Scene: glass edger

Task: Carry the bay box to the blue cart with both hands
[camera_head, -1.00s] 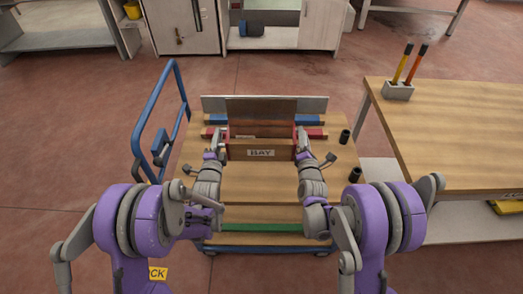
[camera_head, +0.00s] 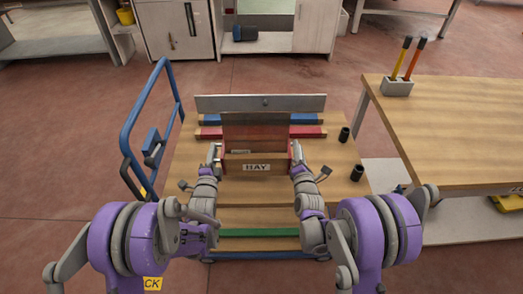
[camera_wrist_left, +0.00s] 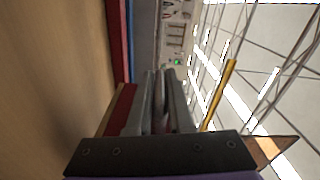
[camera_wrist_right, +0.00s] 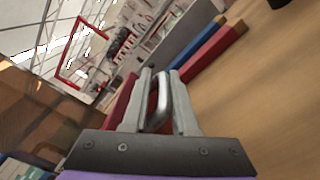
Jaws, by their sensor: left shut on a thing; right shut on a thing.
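The bay box (camera_head: 238,168) is a wooden box with a white label on its front and reddish sides. It is over the wooden deck of the blue cart (camera_head: 195,165); whether it touches the deck I cannot tell. My left gripper (camera_head: 215,153) is shut on the box's left side, and its fingers (camera_wrist_left: 163,100) show in the left wrist view. My right gripper (camera_head: 297,155) is shut on the box's right side. In the right wrist view its fingers (camera_wrist_right: 158,100) close around a grey handle (camera_wrist_right: 160,98).
Two black cups (camera_head: 357,173) stand at the deck's right. The blue cart handle (camera_head: 128,130) rises at left. A wooden workbench (camera_head: 450,130) stands at right.

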